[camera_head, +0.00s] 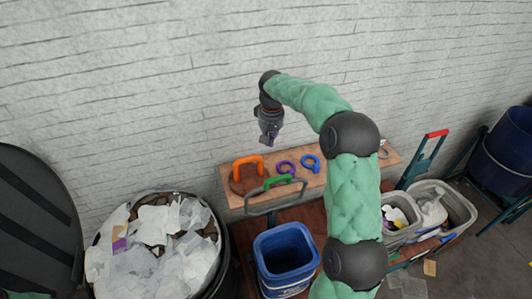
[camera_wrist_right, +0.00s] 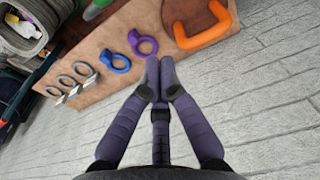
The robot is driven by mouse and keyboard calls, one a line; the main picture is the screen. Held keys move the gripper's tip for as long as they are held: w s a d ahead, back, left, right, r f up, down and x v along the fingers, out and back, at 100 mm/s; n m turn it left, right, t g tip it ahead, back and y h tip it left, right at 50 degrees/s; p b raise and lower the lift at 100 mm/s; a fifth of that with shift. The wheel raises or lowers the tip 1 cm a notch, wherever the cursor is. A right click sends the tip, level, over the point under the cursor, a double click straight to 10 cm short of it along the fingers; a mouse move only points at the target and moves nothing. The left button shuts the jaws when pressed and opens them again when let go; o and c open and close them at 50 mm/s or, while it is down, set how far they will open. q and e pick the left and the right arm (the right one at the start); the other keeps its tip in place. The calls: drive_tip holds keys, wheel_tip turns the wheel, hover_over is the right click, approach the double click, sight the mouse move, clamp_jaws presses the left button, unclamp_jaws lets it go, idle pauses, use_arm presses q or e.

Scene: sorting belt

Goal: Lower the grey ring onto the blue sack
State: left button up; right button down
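In the head view a grey ring (camera_head: 383,153) shows at the shelf's right end, partly behind my right arm. My right gripper (camera_wrist_right: 159,60) has its fingertips together with nothing between them. In the head view it hangs above the back edge of the shelf (camera_head: 268,143), left of the grey rings. I cannot make out a blue sack; a blue bin (camera_head: 259,249) stands below the shelf. My left gripper is out of view.
Orange (camera_head: 247,160), green (camera_head: 279,181), purple (camera_head: 286,168) and blue (camera_head: 310,163) handles or rings are on the shelf. A large round bin of waste (camera_head: 213,270) stands at left. Grey bins (camera_head: 462,205) stand at right. A brick wall is close behind.

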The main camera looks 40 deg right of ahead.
drive_tip(key=s+f+p, duration=0.2)
drive_tip(key=s+f, duration=0.1)
drive_tip(key=f, duration=0.7)
drive_tip(key=shift+s+a+f, duration=0.2)
drive_tip(key=shift+a+f, duration=0.2)
drive_tip(key=shift+a, duration=0.05)
